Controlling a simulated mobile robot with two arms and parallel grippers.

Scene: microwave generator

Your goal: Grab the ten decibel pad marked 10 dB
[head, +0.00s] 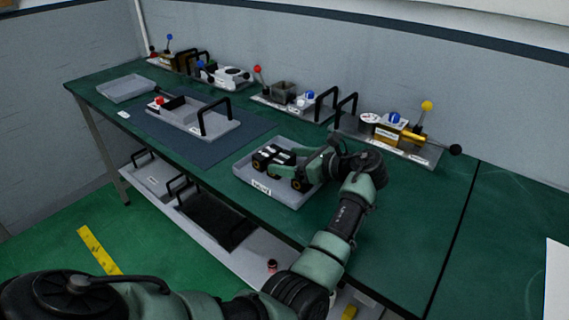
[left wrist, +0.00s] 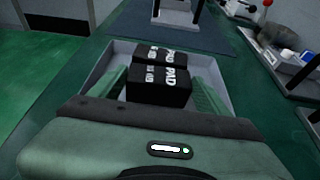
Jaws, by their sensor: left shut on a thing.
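Two black pads (left wrist: 160,92) with white lettering sit side by side in a grey tray (left wrist: 207,66). "PAD" and "dB" show on them, but I cannot read the numbers surely. In the head view the pads (head: 265,158) are in the tray (head: 246,176) near the table's front edge. My left gripper (head: 281,162) reaches in from the right side of the tray. In the left wrist view its green fingers (left wrist: 162,90) stand on either side of the nearer pad, shut on it. The pad still appears low in the tray. My right gripper is not in view.
A grey tray with a black handle (head: 205,129) stands on a dark mat left of the pad tray. Several fixtures with coloured knobs, such as one with a yellow knob (head: 426,106), line the wall. An empty tray (head: 125,88) is far left. The green table is bare at right.

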